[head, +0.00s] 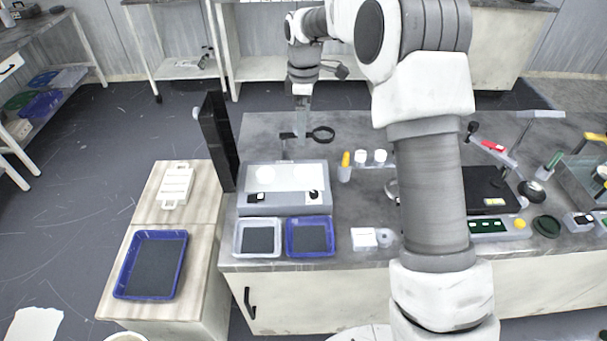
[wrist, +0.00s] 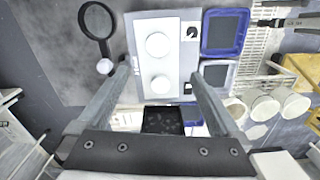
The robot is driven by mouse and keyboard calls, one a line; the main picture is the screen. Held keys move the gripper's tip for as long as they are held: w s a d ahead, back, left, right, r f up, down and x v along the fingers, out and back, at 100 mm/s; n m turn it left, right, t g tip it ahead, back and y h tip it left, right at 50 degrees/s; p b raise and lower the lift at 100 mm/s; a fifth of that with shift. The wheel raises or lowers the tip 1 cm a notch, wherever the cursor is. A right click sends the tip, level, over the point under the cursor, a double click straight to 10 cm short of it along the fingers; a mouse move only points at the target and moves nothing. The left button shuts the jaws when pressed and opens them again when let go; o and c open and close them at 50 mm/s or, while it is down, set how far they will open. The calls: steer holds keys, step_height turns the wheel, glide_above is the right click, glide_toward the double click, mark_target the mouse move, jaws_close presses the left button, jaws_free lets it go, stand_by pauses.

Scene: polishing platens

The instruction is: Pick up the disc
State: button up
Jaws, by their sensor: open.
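Two white round discs lie on top of a grey box-shaped machine, the left one (head: 265,173) and the right one (head: 305,172); I cannot tell which one the task means. In the wrist view one disc (wrist: 158,44) lies beyond my fingertips and the other (wrist: 160,84) shows between the fingers. My gripper (wrist: 160,72) is open and empty, fingers wide apart. In the head view my gripper (head: 302,122) points down above the bench, behind the machine (head: 285,205). A dark green round piece (head: 546,226) lies far right on the bench.
A tall black panel (head: 216,140) stands left of the machine. A white-rimmed tray (head: 238,240) and a blue tray (head: 329,250) stand in front. Small white cups (head: 360,156) stand to the right.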

steer(key=b, duration=0.1)
glide_above(304, 172)
steer(key=f, duration=1)
steer(key=shift+s+f, duration=0.2)
steer(key=shift+s, duration=0.1)
steer(key=shift+w+f+b, duration=0.15)
steer(key=shift+f, duration=1.45)
steer(key=shift+w+f+b, duration=0.15)
steer(key=shift+f, duration=1.45)
steer(key=c, duration=1.5)
steer(key=shift+r, duration=0.15)
